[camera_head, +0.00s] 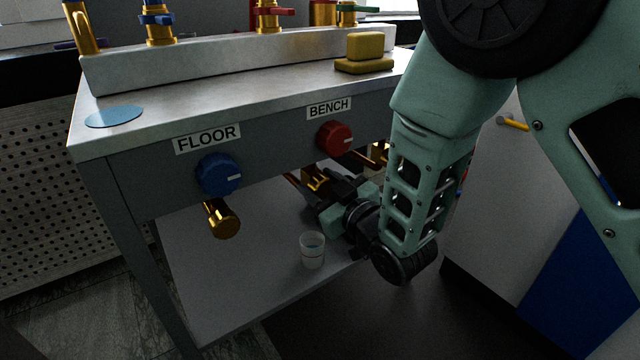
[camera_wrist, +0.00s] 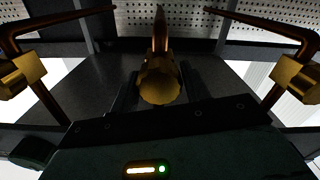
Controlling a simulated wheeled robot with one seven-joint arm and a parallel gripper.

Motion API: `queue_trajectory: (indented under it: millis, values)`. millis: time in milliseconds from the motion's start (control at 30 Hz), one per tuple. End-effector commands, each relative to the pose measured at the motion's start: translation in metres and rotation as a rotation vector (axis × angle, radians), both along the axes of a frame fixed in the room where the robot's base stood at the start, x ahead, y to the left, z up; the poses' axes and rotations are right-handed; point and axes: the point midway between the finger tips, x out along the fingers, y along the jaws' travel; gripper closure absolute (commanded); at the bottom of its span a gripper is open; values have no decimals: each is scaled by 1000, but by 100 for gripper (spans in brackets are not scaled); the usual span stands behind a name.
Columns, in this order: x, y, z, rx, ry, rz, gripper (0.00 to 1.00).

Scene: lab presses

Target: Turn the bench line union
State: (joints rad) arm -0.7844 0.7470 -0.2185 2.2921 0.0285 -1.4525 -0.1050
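The bench line union is a brass fitting (camera_head: 317,179) below the red knob (camera_head: 335,139) under the BENCH label, partly hidden by my gripper (camera_head: 318,190). In the wrist view a faceted brass union (camera_wrist: 159,82) on a copper pipe is in the middle. The dark fingers of my gripper (camera_wrist: 160,92) show on either side of it, with gaps visible on both sides. My gripper appears open around the union, not closed on it. Its depth along the union is hard to judge.
The floor line's brass fitting (camera_head: 224,219) hangs below the blue knob (camera_head: 219,174). A small cup (camera_head: 312,250) stands on the lower shelf (camera_head: 230,285). Brass blocks (camera_wrist: 22,74) (camera_wrist: 295,77) on bent copper pipes flank my gripper.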

Motion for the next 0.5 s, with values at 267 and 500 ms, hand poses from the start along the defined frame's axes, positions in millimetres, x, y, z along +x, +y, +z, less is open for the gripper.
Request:
queue_trajectory:
  millis: [267,500]
  values:
    - [1,-1,0,15,11,-1,82]
    - [2,-2,0,209,141,-4,82]
